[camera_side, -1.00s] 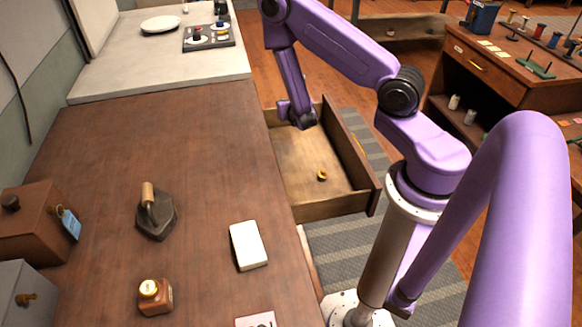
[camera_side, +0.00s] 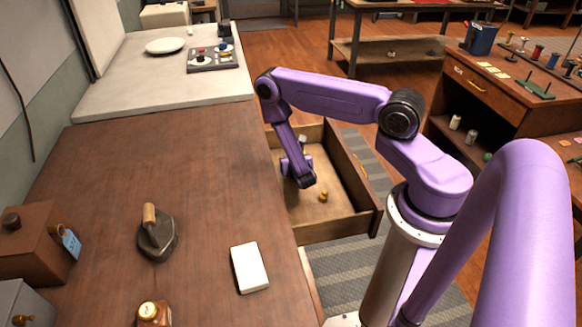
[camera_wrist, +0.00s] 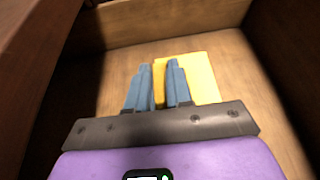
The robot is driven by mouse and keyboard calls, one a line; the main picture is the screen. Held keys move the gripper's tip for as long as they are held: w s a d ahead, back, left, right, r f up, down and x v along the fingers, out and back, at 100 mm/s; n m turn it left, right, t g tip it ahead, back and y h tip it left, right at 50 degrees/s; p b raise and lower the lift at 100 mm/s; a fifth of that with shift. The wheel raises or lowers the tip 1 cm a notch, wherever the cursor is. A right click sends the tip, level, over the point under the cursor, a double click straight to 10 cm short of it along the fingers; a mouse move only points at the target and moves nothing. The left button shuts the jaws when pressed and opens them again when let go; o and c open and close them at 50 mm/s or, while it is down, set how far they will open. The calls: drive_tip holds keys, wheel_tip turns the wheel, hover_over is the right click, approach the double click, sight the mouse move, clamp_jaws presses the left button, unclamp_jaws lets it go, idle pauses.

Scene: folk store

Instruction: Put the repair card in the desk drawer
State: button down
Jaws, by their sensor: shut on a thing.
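The desk drawer (camera_side: 345,225) is pulled open at the right side of the brown desk. It also shows in the wrist view (camera_wrist: 200,22), with its floor and walls around my gripper. My gripper (camera_wrist: 160,72) is shut on a flat yellow card (camera_wrist: 200,75), taken to be the repair card. The card shows between and beyond the blue-grey fingers, mostly to their right. It is over the drawer floor; I cannot tell whether it touches. In the side view my wrist (camera_side: 303,180) is inside the drawer outline, and the fingers and card are hidden.
A small brass object (camera_side: 323,196) lies in the drawer near my wrist.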

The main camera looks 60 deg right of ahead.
drive_tip(key=shift+f, duration=1.7)
drive_tip(key=c, duration=1)
unclamp_jaws()
drive_tip(key=shift+f, duration=0.15)
drive_tip(key=shift+s+a+r, duration=0.2)
drive_tip(key=shift+a+r, duration=0.05)
drive_tip(key=v, duration=1.1)
drive_tip(key=shift+s+a+r, duration=0.1)
drive_tip(key=shift+s+r, duration=0.05)
drive_tip(key=shift+r, duration=0.05)
